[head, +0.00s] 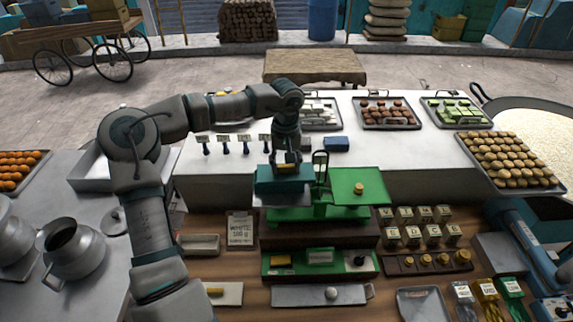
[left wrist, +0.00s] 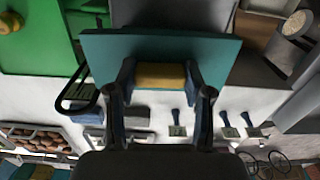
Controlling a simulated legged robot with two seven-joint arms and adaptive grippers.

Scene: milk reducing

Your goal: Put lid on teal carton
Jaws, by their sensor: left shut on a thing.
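My left gripper (head: 286,168) is over the green balance scale (head: 318,212), pointing down. Its fingers are shut on the yellow handle (left wrist: 161,76) of a flat teal piece (left wrist: 215,55), which looks like the lid. In the head view the teal piece (head: 270,180) is over the scale's left side, above a grey plate (head: 280,201). I cannot tell whether the teal seen there includes the carton, or whether the lid touches anything below. The scale's right green pan (head: 345,178) carries a brass weight (head: 358,188). My right gripper is not in view.
A small blue block (head: 336,144) lies on the white counter behind the scale. Several labelled blocks (head: 413,236) and a tray with brass weights (head: 425,262) are at the right. Trays of sweets (head: 386,113) line the back.

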